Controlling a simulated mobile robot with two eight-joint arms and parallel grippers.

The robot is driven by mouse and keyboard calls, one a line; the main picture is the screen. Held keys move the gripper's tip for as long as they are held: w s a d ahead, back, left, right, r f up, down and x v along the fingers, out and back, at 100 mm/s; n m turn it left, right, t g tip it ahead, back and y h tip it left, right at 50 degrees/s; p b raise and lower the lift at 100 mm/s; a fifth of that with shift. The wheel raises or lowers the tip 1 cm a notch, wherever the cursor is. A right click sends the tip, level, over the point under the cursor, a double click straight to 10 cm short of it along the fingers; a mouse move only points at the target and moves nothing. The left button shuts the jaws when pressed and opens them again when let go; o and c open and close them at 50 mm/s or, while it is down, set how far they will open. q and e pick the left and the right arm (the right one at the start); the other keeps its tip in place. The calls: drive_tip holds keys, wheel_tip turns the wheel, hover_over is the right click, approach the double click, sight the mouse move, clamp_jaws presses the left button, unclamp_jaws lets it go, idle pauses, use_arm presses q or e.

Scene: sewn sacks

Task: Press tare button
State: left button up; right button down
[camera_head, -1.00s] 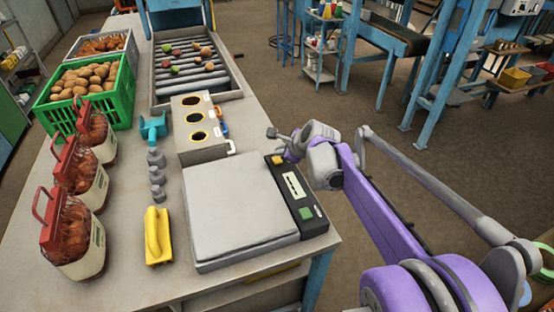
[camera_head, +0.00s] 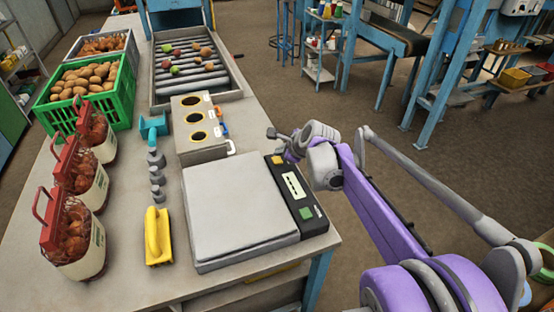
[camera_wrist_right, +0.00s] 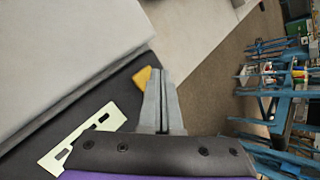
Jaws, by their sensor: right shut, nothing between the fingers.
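The scale has a grey weighing plate (camera_head: 238,212) and a dark control panel (camera_head: 312,218) along its right side. The panel carries a yellow button (camera_head: 277,160) at its far end, a pale display (camera_head: 293,186) and a green button (camera_head: 306,213) nearer me. My right gripper (camera_head: 272,133) is just beyond the panel's far end, close to the yellow button. In the right wrist view the shut fingers (camera_wrist_right: 159,78) are empty and partly cover the yellow button (camera_wrist_right: 142,77); whether they touch it I cannot tell. The display (camera_wrist_right: 82,140) shows there too. My left gripper is not in view.
Filled sacks (camera_head: 82,240) and a green crate of potatoes (camera_head: 88,92) stand farther left. A box with round holes (camera_head: 198,125) stands behind the scale.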

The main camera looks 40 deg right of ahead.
sight(280, 161)
drive_tip(key=shift+f, duration=0.1)
idle(0.3)
drive_tip(key=shift+f, duration=0.35)
drive_tip(key=shift+f+b, duration=0.45)
drive_tip(key=shift+b, duration=0.1)
idle(0.4)
drive_tip(key=shift+r, duration=0.15)
idle(0.3)
drive_tip(key=shift+r+p, duration=0.65)
drive_tip(key=shift+r, duration=0.1)
drive_tip(key=shift+r+p, duration=1.65)
drive_tip(key=shift+r, duration=0.9)
drive_tip(key=shift+f, duration=0.1)
